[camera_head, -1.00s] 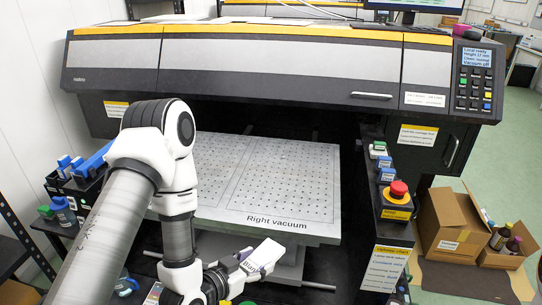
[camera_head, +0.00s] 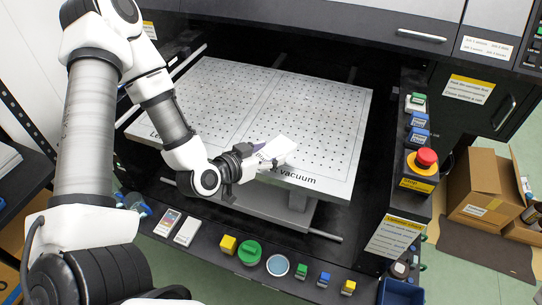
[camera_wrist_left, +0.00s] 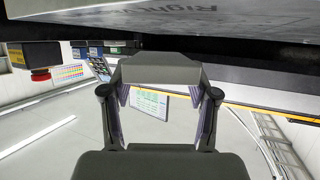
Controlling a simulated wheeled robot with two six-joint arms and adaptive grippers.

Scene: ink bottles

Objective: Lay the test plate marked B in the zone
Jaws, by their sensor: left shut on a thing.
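My left gripper (camera_head: 238,165) is shut on a small white plate (camera_head: 277,150). It holds the plate over the front edge of the perforated vacuum table (camera_head: 320,120), by the words "Right vacuum", partly covering them. I cannot read a B on the plate now. The right half of the table (camera_head: 305,105) is bare and bounded by a thin line. My right gripper is not in view.
Two flat cards (camera_head: 187,232) lie on the front ledge, with a yellow block (camera_head: 228,244), a green knob (camera_head: 249,252) and several small buttons beside them. A red emergency stop (camera_head: 426,158) stands right of the table. The printer carriage (camera_head: 400,35) spans the back.

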